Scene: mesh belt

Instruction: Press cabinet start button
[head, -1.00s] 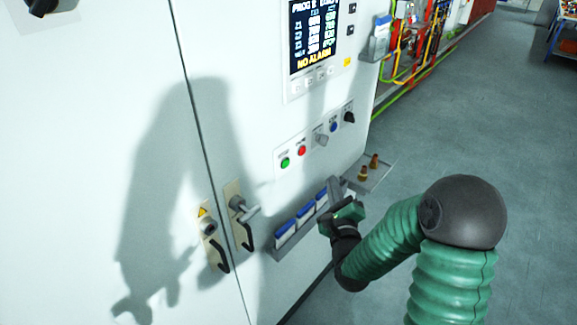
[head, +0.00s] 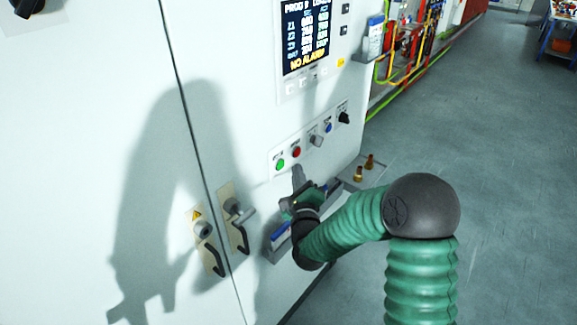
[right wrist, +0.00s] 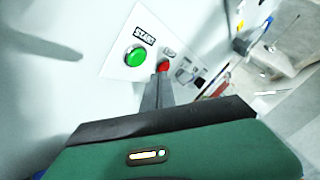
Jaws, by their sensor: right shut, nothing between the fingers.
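The green start button (head: 280,164) is at the left end of the button panel on the white cabinet. In the right wrist view the green button (right wrist: 135,57) sits below a START label (right wrist: 145,34). The red button (head: 296,152) is just to its right, and the right wrist view shows it too (right wrist: 163,67). My right gripper (head: 298,172) is shut and empty, its fingertips just below the two buttons. In the right wrist view the shut fingers (right wrist: 158,82) point up, right of the green button and overlapping the red one's lower edge. I see no contact with the green button. My left gripper is not in view.
A grey knob (head: 316,140), a blue button (head: 328,127) and a black knob (head: 344,117) continue the panel rightward. A display (head: 305,38) is above. A document rack (head: 277,248) and a small shelf (head: 368,180) with brass parts project below. Door handles (head: 238,212) are at left.

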